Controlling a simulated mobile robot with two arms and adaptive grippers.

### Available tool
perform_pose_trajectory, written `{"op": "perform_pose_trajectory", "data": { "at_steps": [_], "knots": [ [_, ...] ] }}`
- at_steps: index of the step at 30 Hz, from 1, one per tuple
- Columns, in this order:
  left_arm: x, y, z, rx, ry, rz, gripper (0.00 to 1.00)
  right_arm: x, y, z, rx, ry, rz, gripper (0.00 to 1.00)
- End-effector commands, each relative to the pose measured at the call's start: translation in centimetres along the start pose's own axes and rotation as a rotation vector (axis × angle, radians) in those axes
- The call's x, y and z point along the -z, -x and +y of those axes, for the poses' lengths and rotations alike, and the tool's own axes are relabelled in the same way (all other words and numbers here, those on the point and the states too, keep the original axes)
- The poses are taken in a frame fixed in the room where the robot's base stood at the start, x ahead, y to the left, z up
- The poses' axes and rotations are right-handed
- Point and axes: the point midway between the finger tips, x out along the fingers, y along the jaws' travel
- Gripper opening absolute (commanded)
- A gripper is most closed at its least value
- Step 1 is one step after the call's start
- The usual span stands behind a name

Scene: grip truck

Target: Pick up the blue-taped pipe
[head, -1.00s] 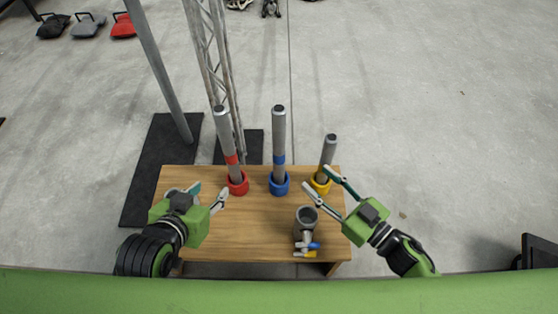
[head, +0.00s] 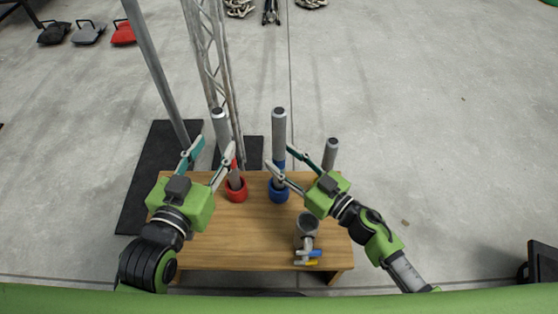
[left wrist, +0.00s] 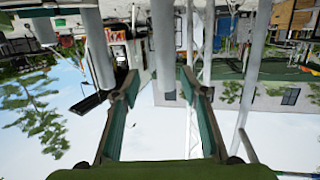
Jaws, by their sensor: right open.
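The blue-taped pipe (head: 279,128) is a grey tube standing upright in a blue ring holder (head: 279,191) on the wooden table. My right gripper (head: 279,157) is open, with its fingertips at the height of the blue tape. The fingers overlap the pipe in the head view; I cannot tell whether they touch it. My left gripper (head: 214,143) is open, near the red-taped pipe (head: 220,127) in its red holder (head: 237,190). In the left wrist view its fingers (left wrist: 155,78) are spread, with grey pipes beyond that I cannot tell apart.
A short grey pipe (head: 330,152) stands at the right behind my right gripper, its holder hidden. A metal truss (head: 212,60) and a pole (head: 155,70) rise behind.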

Motion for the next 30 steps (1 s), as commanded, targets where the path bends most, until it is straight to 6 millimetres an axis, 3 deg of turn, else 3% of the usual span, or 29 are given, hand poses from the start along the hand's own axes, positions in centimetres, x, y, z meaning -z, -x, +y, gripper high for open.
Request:
{"op": "perform_pose_trajectory", "data": {
  "at_steps": [4,12,13,18,30],
  "knots": [
    [1.7,-0.2,0.2,-0.005,0.001,0.081,0.4,-0.1,-1.6,0.0,0.0,-0.001,0.0,0.43],
    [2.2,-0.1,0.3,-0.006,0.002,0.1,0.4,-0.1,-1.9,0.0,0.0,-0.001,-0.001,0.43],
    [2.2,-0.1,0.3,-0.006,0.002,0.1,0.4,-0.1,-1.9,0.0,0.0,-0.001,-0.001,0.4],
    [2.2,-0.1,0.3,-0.006,0.002,0.099,0.4,-0.1,-1.9,0.0,0.0,-0.001,-0.001,0.0],
    [2.1,-0.1,0.3,-0.006,0.002,0.092,0.4,0.2,-1.9,0.0,0.0,0.0,0.001,0.0]
  ]
}}
